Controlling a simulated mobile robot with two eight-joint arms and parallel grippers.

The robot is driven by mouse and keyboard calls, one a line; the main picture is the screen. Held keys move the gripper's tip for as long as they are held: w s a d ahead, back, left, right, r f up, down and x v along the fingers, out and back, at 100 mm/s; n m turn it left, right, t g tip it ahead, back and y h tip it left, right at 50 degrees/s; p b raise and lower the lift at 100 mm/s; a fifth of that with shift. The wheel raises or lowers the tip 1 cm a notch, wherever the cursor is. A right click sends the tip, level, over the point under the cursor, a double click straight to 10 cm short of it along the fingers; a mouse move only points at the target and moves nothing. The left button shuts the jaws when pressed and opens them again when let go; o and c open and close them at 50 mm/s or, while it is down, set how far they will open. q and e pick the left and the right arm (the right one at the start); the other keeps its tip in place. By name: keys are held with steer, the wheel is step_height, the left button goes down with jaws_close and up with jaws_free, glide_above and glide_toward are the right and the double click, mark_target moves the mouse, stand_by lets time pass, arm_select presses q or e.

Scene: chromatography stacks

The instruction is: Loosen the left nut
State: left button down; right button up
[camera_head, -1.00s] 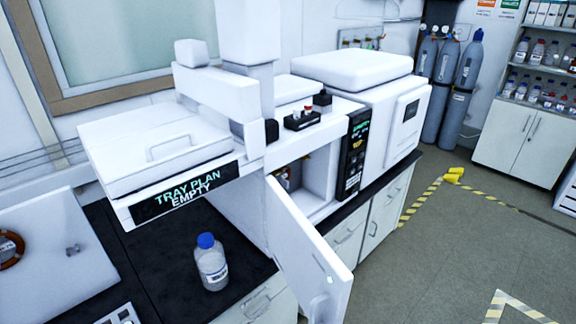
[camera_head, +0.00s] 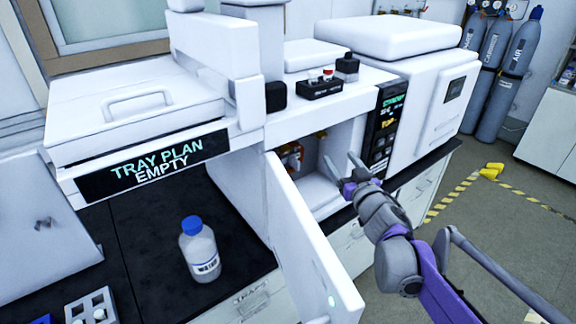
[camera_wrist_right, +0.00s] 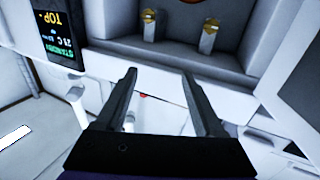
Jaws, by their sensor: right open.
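Two gold-coloured nuts on grey fittings show in the right wrist view, one at the left (camera_wrist_right: 148,16) and one at the right (camera_wrist_right: 209,36), on the wall inside the open compartment (camera_head: 322,196). The display text is upside down there, so the picture's left and right look reversed from the head view. In the head view the nuts are too small to tell apart. My right gripper (camera_head: 340,162) is open and empty at the compartment's mouth; in its wrist view (camera_wrist_right: 159,74) the fingers are apart from both nuts. My left gripper is not in view.
The compartment's white door (camera_head: 312,248) stands open to the left of my right arm. A control panel (camera_head: 382,125) borders the opening on the right. A blue-capped bottle (camera_head: 200,252) stands on the black bench. A small vial rack (camera_head: 320,88) sits above the opening.

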mark_target(288, 152)
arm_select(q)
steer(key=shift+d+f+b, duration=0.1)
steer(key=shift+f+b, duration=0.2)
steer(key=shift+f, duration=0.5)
arm_select(e)
steer(key=w+a+f+n+g+y, duration=0.1)
steer(key=w+a+f+y, duration=0.1)
steer(key=w+a, duration=0.2)
steer(key=w+a+f+n+g+y, duration=0.1)
steer(key=w+a+y, duration=0.1)
steer(key=w+a, duration=0.2)
steer(key=w+a+f+n+y, duration=0.2)
steer(key=w+a, duration=0.2)
steer(key=a, duration=0.1)
steer(key=shift+w+f+g, duration=0.25)
steer(key=shift+f+g, duration=0.05)
steer(key=shift+g, duration=0.1)
steer(key=shift+c, duration=0.2)
steer(key=shift+d, duration=0.1)
jaws_close()
